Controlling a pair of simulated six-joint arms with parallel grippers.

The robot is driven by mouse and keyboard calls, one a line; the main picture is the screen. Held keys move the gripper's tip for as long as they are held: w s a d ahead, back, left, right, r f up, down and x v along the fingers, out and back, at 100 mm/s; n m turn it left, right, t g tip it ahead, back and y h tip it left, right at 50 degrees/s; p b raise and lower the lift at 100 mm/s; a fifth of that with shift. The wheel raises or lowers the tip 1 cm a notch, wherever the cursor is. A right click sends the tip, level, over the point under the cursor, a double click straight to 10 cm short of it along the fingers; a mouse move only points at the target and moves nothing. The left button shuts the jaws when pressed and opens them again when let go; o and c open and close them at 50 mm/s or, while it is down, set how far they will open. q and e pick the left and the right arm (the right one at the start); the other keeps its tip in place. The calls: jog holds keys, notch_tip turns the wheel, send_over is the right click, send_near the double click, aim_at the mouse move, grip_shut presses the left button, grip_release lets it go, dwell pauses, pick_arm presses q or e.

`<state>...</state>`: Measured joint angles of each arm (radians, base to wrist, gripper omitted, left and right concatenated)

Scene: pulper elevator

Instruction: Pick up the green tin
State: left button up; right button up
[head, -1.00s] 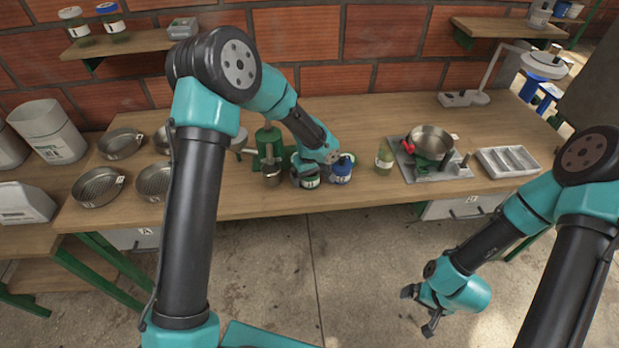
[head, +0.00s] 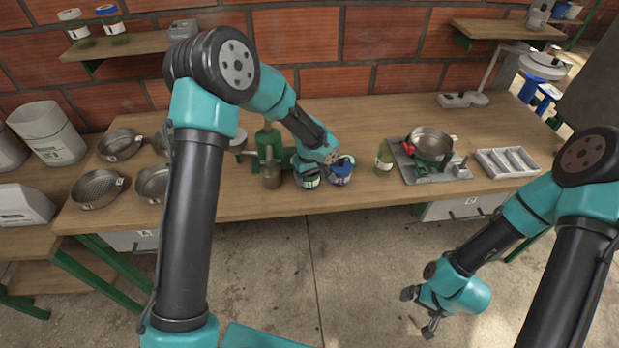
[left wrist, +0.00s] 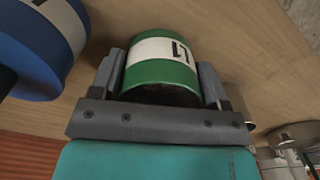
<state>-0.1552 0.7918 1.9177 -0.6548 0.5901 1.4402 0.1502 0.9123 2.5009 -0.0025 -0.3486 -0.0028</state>
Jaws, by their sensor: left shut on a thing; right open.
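The green tin (left wrist: 160,68) has a white band marked L1. In the left wrist view it sits between the two fingers of my left gripper (left wrist: 160,85), which is shut on it. In the head view the green tin (head: 309,181) shows at the front of the bench, partly hidden by my left gripper (head: 308,172). I cannot tell whether its base touches the wood. My right gripper (head: 425,312) is open and empty, low in front of the bench over the floor.
A blue tin (head: 340,174) stands close to the right of the green tin. A green press-like device (head: 268,146) and a metal cup (head: 271,176) are close on its left.

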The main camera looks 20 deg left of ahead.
pick_arm(q)
jog(key=shift+r, duration=0.55)
notch_tip(320, 180, up, 2)
jog(key=s+d+r, duration=0.1)
jog(key=s+d, duration=0.3)
jog(key=s, duration=1.1)
jog(key=shift+s+d+r, duration=0.15)
jog(key=shift+s+d, duration=0.05)
jog(key=shift+s, duration=0.05)
jog(key=shift+w, duration=0.1)
jog(key=w+a+r+m, duration=0.3)
jog(key=w+a+m, duration=0.1)
jog(key=w+m, duration=0.1)
jog(key=w+a+r+m, duration=0.4)
jog(key=w+m, duration=0.2)
jog(key=w, duration=0.2)
jog(key=shift+w+m, duration=0.2)
jog(key=shift+m, duration=0.1)
